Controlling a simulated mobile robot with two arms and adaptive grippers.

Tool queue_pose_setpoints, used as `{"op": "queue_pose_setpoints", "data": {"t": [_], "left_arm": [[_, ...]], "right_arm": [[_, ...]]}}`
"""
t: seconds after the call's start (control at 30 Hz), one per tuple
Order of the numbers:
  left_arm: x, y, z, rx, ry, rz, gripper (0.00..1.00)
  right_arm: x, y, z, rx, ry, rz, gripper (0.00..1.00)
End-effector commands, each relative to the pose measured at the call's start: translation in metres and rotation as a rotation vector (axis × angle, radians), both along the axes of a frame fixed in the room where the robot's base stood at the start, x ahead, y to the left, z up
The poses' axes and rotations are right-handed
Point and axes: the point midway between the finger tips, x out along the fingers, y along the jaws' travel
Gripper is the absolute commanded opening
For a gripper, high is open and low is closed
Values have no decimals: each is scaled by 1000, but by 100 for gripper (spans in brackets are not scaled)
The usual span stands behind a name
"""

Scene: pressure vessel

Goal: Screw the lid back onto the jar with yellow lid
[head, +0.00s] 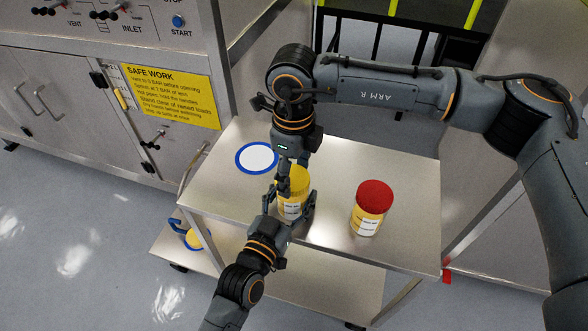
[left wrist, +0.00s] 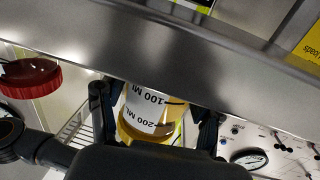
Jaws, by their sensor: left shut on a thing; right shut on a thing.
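The jar (head: 290,209) with the yellow lid stands upright on the steel cart. The yellow lid (head: 300,178) is at its top; I cannot tell how tightly it sits. My left gripper (head: 294,214) reaches in from the front and is shut around the jar's body. My right gripper (head: 289,180) points down from above and is shut on the yellow lid, hiding part of it. In the left wrist view the jar's white label (left wrist: 146,108) shows between the two dark fingers.
A second jar with a red lid (head: 374,196) stands to the right on the cart top (head: 225,200). A white disc with a blue rim (head: 256,158) lies to the left. The steel cabinet (head: 60,110) with a yellow sign (head: 172,95) is behind left.

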Motion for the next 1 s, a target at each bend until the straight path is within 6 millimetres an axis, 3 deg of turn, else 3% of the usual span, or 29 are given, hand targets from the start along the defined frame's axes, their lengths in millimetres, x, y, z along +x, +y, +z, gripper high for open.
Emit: {"op": "queue_pose_setpoints", "data": {"t": [1.0], "left_arm": [[-1, 0, -1, 1, 2, -1, 0]], "right_arm": [[-1, 6, 0, 1, 0, -1968, 49]]}}
